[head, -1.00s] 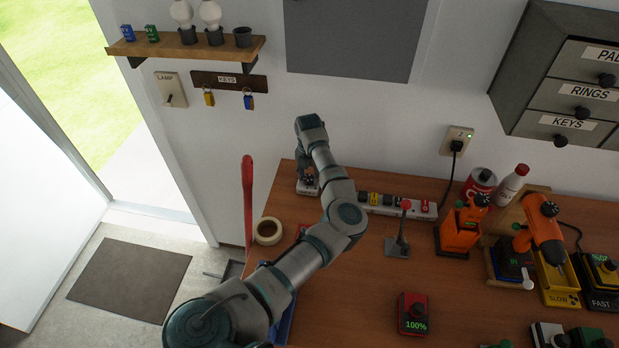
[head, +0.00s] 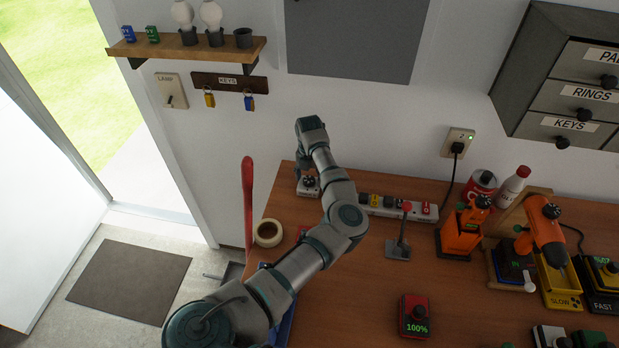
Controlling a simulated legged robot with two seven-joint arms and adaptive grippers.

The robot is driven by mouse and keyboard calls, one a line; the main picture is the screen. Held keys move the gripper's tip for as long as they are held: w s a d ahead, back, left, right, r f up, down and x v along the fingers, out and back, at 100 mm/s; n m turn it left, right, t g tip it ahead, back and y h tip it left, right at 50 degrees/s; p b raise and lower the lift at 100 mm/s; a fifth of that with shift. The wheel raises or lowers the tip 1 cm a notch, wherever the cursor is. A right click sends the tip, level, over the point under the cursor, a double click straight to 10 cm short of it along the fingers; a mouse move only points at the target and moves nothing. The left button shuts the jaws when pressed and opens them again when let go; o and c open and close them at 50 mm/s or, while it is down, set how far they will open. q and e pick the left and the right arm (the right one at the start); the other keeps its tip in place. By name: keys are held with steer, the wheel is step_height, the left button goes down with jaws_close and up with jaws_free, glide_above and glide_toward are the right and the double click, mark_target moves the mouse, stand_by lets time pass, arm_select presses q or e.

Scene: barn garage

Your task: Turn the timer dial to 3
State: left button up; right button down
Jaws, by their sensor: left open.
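A small white box with a dark knob on top, which looks like the timer (head: 308,188), stands on the workbench near its back left corner. Its number marks are too small to read. My left gripper (head: 301,172) is at the box's back left side, pointing down. Its fingers are dark and partly hidden by my own arm, and it appears open with nothing held. The knob shows beside the fingers; I cannot tell whether they touch it. My right gripper is out of the picture.
A power strip (head: 398,207) lies along the back of the workbench (head: 350,300). Orange drills (head: 465,228) and chargers crowd the right side.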

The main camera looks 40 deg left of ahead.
mark_target(309, 179)
arm_select(q)
steer(key=shift+r, duration=0.1)
step_height(309, 179, up, 12)
stand_by(0.4)
steer(key=shift+a+f, duration=0.15)
steer(key=shift+f, duration=0.05)
